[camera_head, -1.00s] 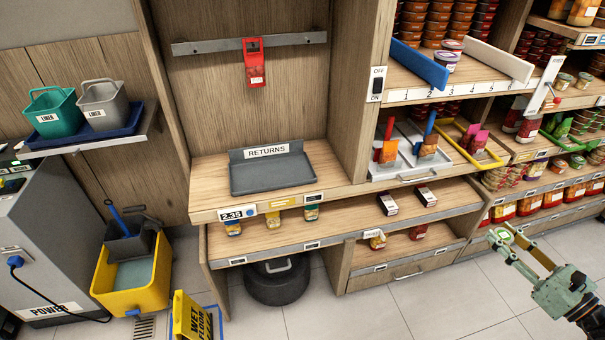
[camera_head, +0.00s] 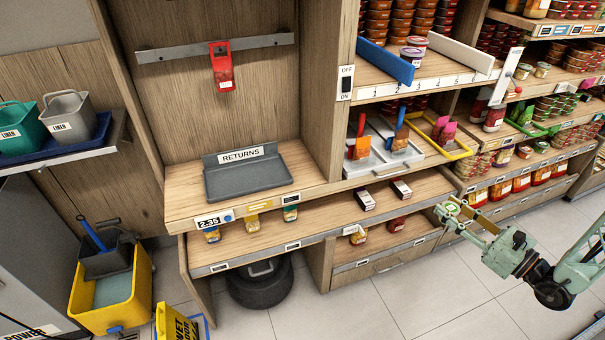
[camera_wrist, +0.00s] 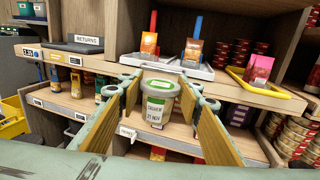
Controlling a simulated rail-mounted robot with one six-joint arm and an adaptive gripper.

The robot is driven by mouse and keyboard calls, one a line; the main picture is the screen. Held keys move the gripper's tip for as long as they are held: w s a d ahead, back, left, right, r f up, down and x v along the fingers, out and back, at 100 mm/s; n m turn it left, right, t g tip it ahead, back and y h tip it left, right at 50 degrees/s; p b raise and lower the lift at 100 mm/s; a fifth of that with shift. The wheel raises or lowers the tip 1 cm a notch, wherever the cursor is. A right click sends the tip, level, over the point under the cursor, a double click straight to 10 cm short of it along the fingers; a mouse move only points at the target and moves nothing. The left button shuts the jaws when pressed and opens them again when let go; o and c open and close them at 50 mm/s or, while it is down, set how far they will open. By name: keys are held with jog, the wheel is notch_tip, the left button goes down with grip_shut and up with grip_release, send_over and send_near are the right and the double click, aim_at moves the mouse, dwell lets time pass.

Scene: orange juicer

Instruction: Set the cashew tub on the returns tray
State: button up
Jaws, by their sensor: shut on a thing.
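The cashew tub (camera_wrist: 158,105) is a small pale tub with a green-and-white lid and a label reading CASHEW 21 NOV. It is upright between the fingers of my gripper (camera_wrist: 155,92) in the wrist view. My gripper is shut on it. In the head view, my gripper (camera_head: 453,210) is at the right, in the air before the shelves, and the tub shows only small at its tip. The returns tray (camera_head: 252,179) is a dark grey, empty tray with a RETURNS sign on a wooden counter. It also shows at upper left in the wrist view (camera_wrist: 74,46).
White bins (camera_head: 375,160) with packets and scoops stand right of the tray, past a wooden upright (camera_head: 326,90). A lower shelf (camera_head: 330,226) holds jars and boxes. A yellow mop bucket (camera_head: 112,292) and wet-floor sign (camera_head: 178,324) stand on the floor at left.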

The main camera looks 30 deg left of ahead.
jog(key=s+a+r+n+g+p, duration=0.1)
jog(key=s+a+r, duration=0.1)
jog(key=a, duration=1.4)
jog(key=s+a+r+n+g+y+p, duration=0.1)
jog(key=s+a, duration=0.4)
jog(key=a, duration=1.2)
jog(key=s+a+r+n+g+y+p, duration=0.1)
jog(key=s+a+r+g, duration=0.2)
jog(key=a, duration=1.4)
jog(key=shift+s+a+r+n, duration=0.25)
jog(key=shift+s+r+n, duration=0.1)
jog(key=shift+s, duration=0.15)
jog(key=shift+a, duration=0.15)
jog(key=b, duration=0.1)
send_over(247, 180)
jog(key=shift+w+f, duration=0.1)
jog(key=shift+f, duration=0.65)
jog(key=shift+f+b, duration=0.55)
jog(key=shift+f, duration=1.15)
